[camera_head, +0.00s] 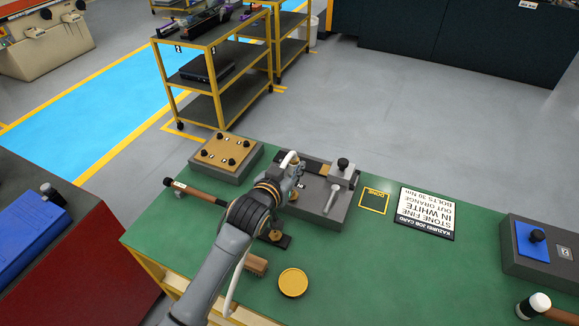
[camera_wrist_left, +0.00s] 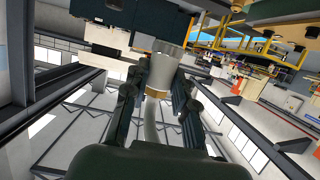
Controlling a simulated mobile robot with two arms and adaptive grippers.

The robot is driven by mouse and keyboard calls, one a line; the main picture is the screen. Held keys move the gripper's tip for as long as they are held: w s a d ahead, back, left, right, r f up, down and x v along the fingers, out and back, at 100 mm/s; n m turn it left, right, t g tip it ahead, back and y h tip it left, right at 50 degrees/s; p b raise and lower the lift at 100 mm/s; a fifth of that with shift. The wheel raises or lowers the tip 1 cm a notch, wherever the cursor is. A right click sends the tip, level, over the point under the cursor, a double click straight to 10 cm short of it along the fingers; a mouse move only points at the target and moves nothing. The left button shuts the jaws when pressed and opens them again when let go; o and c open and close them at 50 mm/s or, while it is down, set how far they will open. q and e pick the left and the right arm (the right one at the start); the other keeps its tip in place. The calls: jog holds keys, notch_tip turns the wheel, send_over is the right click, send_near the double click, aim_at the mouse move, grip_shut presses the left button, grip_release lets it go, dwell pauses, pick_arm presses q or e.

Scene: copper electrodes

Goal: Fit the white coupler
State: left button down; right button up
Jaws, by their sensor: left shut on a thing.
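The white coupler (camera_wrist_left: 162,68) is a pale cylinder with a brass-coloured ring below it and a white hose (camera_wrist_left: 152,125) trailing from it. My left gripper (camera_wrist_left: 160,85) is shut on it, one finger on each side. In the head view my left gripper (camera_head: 293,172) is at the left part of a grey fixture block (camera_head: 322,207) on the green bench. My right gripper is out of view.
A tan plate (camera_head: 225,152) with black knobs lies behind. The bench's front middle is clear.

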pick_arm(q)
jog(key=shift+w+a+f+b, duration=0.1)
jog(key=shift+f+b, duration=0.2)
jog(key=shift+f, duration=0.25)
jog(key=shift+w+a+f+b, duration=0.1)
jog(key=shift+f+b, duration=0.15)
jog(key=shift+f, duration=0.65)
notch_tip(320, 180, down, 2)
jog(key=shift+f+b, duration=0.15)
jog(key=shift+b, duration=0.85)
jog(key=shift+f, duration=0.35)
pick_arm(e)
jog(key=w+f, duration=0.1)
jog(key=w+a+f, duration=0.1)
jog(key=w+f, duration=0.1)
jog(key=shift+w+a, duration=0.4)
pick_arm(q)
jog(key=shift+f+b, duration=0.55)
jog(key=shift+f, duration=0.1)
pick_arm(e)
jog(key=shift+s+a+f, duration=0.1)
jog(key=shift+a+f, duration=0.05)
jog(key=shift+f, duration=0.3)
pick_arm(q)
jog(key=shift+f+b, duration=0.4)
jog(key=shift+f, duration=0.3)
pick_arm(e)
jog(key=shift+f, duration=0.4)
